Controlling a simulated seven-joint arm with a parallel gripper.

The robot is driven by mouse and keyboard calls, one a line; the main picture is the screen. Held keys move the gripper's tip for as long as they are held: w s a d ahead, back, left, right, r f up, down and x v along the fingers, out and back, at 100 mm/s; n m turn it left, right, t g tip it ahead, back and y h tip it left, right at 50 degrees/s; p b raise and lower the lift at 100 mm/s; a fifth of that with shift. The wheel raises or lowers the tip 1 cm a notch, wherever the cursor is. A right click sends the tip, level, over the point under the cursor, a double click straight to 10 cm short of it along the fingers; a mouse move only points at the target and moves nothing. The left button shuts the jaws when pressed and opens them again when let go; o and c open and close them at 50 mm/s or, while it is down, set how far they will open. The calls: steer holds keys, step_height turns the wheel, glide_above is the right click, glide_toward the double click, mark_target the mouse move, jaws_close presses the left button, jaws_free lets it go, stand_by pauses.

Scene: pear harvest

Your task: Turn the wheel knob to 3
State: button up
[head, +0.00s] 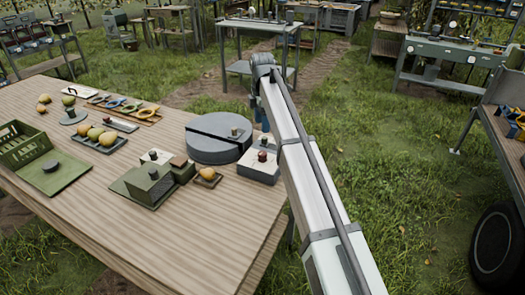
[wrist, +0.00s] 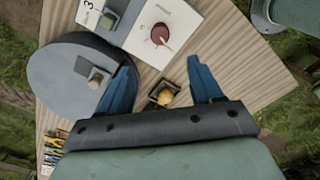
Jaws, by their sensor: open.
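The red knob (wrist: 160,35) stands on a white-topped box (wrist: 185,14), with small dial marks and a word I cannot read clearly. In the head view the red knob (head: 262,156) is on a box (head: 258,172) at the table's right edge. A "3" (wrist: 87,4) shows near a green block-shaped knob (wrist: 110,19) at the wrist view's top. A grey round wheel (wrist: 60,85) with a small peg (wrist: 97,77) lies at left. My gripper (wrist: 161,62) is open and empty, its blue fingers apart, with the red knob beyond their tips. The arm mostly hides it in the head view.
A pear (wrist: 165,98) in a small dark tray shows between the fingers. A green block device (head: 150,186), a pear tray (head: 99,138) and a green crate (head: 22,148) stand on the wooden table (head: 190,240). The table's front is clear.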

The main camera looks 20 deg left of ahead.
mark_target(263, 153)
step_height(263, 153, down, 13)
steer(key=shift+f, duration=0.1)
stand_by(0.4)
steer(key=shift+c, duration=0.5)
steer(key=shift+d, duration=0.1)
steer(key=c, duration=1)
steer(key=shift+o, duration=0.2)
